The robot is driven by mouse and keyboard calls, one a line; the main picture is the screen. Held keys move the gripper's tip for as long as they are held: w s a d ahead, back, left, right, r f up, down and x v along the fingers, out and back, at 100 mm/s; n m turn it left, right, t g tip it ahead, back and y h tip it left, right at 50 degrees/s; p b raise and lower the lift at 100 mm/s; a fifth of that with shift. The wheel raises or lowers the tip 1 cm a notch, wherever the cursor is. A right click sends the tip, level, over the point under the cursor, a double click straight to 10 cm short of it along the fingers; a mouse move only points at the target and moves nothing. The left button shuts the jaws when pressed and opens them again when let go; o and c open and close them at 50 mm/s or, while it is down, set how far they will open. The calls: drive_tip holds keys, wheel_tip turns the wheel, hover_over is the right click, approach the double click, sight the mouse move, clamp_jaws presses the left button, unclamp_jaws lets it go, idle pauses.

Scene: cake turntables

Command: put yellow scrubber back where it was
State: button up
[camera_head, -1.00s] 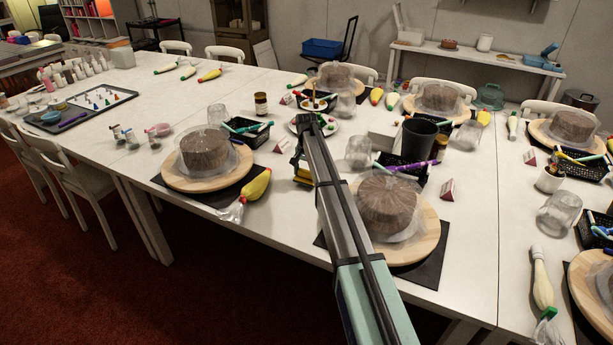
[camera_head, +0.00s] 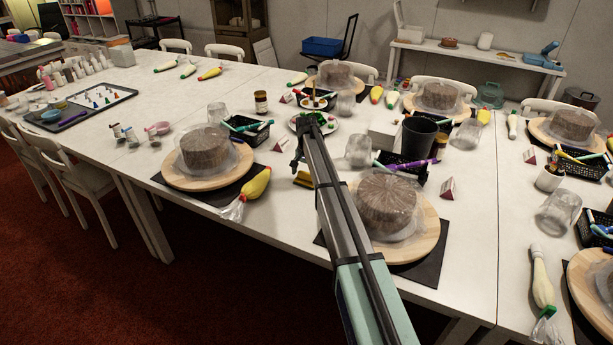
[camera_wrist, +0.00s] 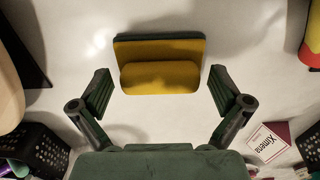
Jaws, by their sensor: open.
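The yellow scrubber (camera_head: 304,179) lies on the white table, between the cake stand on the left and the one beside my arm. In the wrist view the scrubber (camera_wrist: 160,65) shows a yellow body with a dark green edge on the far side. My gripper (camera_head: 297,156) is just above it in the head view. In the wrist view my gripper (camera_wrist: 160,88) has its two fingers spread wide, one on each side of the scrubber, with clear gaps. Nothing is held.
A cake stand (camera_head: 177,179) with a yellow piping bag (camera_head: 256,184) is to the left. Another wooden cake stand (camera_head: 430,236) is to the right. Black baskets (camera_head: 246,133) are nearby. A red-and-white name card (camera_wrist: 268,144) stands close to the right finger. Bare table surrounds the scrubber.

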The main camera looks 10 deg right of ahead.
sight(307, 173)
wheel_tip(307, 173, up, 12)
drive_tip(key=b, duration=0.2)
idle(0.4)
drive_tip(key=shift+s, duration=0.1)
